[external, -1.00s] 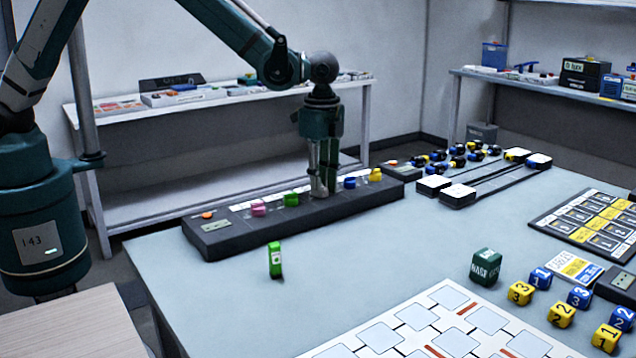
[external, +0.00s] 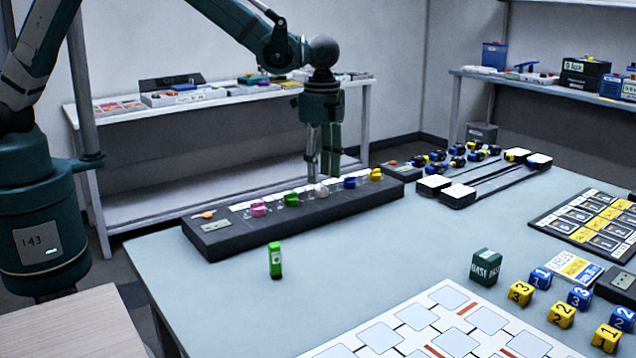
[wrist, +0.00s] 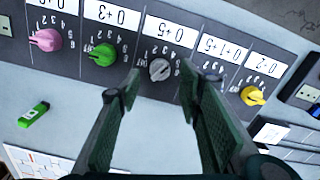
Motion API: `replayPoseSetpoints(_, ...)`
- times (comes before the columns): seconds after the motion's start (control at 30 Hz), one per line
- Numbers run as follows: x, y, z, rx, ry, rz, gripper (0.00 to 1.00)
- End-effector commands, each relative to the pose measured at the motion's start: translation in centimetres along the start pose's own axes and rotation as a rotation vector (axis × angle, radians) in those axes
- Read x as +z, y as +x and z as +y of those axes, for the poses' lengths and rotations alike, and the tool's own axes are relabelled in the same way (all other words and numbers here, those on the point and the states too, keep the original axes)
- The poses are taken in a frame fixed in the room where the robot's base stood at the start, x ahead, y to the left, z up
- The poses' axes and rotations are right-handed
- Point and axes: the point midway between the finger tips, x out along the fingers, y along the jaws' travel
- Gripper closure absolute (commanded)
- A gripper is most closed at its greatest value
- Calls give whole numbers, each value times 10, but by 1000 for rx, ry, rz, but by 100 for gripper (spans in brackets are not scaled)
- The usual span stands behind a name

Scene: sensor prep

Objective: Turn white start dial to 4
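The white start dial (external: 321,190) sits in the middle of the dark control panel (external: 225,240), between the green dial (external: 291,200) and the blue dial (external: 350,183). In the wrist view the white dial (wrist: 159,69) looks light grey, with small numbers around it; its exact setting is too small to read. My gripper (external: 322,172) is above the white dial, apart from it, pointing down. In the wrist view my gripper (wrist: 160,85) has its fingers spread with nothing between them, and the white dial shows in the gap.
The panel also carries a pink dial (external: 258,208) and a yellow dial (external: 375,174). White-topped trays (external: 457,194) lie to the right. The table around the green block is clear.

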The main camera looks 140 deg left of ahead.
Motion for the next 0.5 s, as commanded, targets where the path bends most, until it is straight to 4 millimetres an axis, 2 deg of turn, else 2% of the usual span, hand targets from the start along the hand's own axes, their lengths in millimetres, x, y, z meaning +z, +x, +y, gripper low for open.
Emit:
replayPoseSetpoints(0.2,0,-37,0,0,0,0,64)
replayPoseSetpoints(0.5,0,-73,0,0,0,0,64)
